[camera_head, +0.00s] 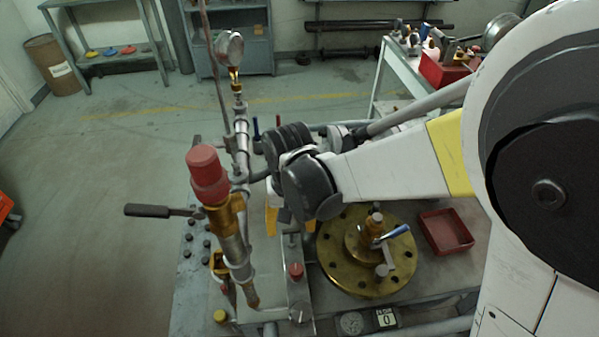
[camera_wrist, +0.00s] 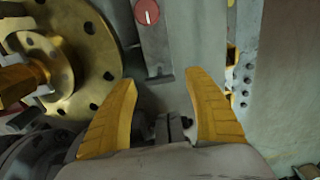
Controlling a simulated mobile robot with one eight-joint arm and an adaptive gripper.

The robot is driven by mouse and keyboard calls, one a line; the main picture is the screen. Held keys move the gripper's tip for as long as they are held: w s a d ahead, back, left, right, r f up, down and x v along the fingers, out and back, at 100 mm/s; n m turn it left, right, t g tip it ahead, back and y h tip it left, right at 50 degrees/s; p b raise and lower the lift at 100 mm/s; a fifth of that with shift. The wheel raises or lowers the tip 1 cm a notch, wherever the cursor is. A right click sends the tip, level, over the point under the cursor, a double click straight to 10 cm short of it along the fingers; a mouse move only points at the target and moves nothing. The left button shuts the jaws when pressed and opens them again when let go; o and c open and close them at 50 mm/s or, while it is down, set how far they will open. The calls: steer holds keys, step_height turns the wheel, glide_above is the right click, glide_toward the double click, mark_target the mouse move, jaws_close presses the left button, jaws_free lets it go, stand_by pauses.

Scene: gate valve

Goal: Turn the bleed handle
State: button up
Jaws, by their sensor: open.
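My gripper (camera_head: 290,222) is open over the metal fixture on the bench, and its two yellow fingers are partly hidden by my wrist in the head view. In the wrist view my gripper (camera_wrist: 161,80) has its fingers apart with nothing clearly held. A small dark grey fitting (camera_wrist: 173,128) shows low between the fingers; contact cannot be told. No part is labelled as the bleed handle. A red knob (camera_head: 296,271) stands on the plate in front of my gripper, and a round red knob (camera_wrist: 147,12) with a white mark shows beyond the fingertips. A blue-handled lever (camera_head: 391,237) sits on the brass flange.
The brass flange (camera_head: 352,280) lies right of my gripper, with a red tray (camera_head: 446,231) beyond. A red-capped valve (camera_head: 205,172) with a dark lever (camera_head: 149,211) and a pipe with a gauge (camera_head: 229,48) rise on the left.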

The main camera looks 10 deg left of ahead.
steer(key=shift+f, duration=0.9)
steer(key=c, duration=1.2)
